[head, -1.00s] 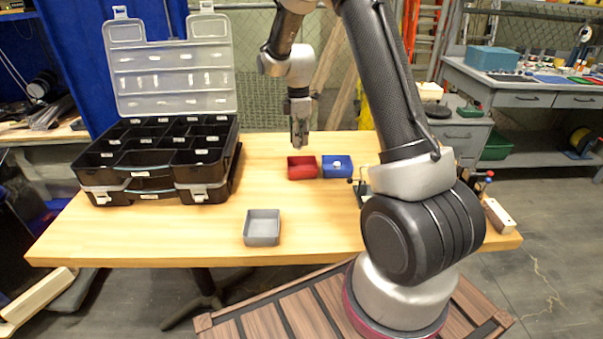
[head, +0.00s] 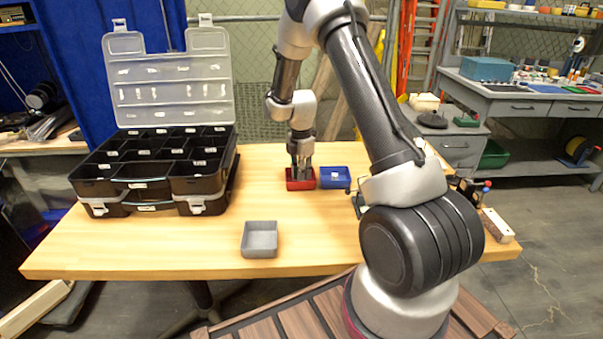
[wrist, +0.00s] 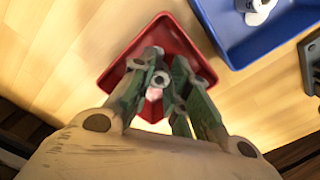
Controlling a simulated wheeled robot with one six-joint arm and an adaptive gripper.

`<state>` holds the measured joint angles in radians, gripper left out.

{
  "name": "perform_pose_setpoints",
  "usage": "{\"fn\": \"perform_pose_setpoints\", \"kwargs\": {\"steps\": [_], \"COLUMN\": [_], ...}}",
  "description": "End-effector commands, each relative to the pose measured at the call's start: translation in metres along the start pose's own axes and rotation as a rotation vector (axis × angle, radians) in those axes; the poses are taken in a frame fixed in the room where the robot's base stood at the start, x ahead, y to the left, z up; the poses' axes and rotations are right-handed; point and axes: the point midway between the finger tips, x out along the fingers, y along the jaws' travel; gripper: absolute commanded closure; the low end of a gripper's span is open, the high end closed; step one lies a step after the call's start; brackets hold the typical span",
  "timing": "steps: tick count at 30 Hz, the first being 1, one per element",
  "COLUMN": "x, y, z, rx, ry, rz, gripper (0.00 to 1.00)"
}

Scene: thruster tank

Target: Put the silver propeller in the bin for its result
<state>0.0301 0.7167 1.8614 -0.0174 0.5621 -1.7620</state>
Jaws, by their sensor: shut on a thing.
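My gripper (head: 301,170) is lowered to the small red bin (head: 308,184) on the table, its fingertips over or inside it. In the wrist view the gripper (wrist: 163,82) is shut on the silver propeller (wrist: 160,79), which shows as a small grey hub with a dark hole. The fingers hide most of the propeller, and I cannot tell whether it touches the bin floor. The red bin (wrist: 112,76) surrounds the fingertips in that view. A blue bin (head: 343,184) stands close to its right; a pale round piece (wrist: 257,10) lies in it.
An empty grey tray (head: 260,252) stands near the table's front edge. A black compartment case (head: 128,186) with a raised clear lid fills the table's left side. Small stands sit at the right, partly behind my arm. The table between case and bins is clear.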

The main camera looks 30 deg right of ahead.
Motion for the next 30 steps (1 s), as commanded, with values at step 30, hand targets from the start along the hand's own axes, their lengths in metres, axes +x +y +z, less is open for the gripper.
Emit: {"fn": "perform_pose_setpoints", "kwargs": {"steps": [30], "x": [-0.034], "y": [0.001], "z": [0.0], "rx": [0.0], "ry": [-0.001], "rz": [0.006], "gripper": [0.73]}}
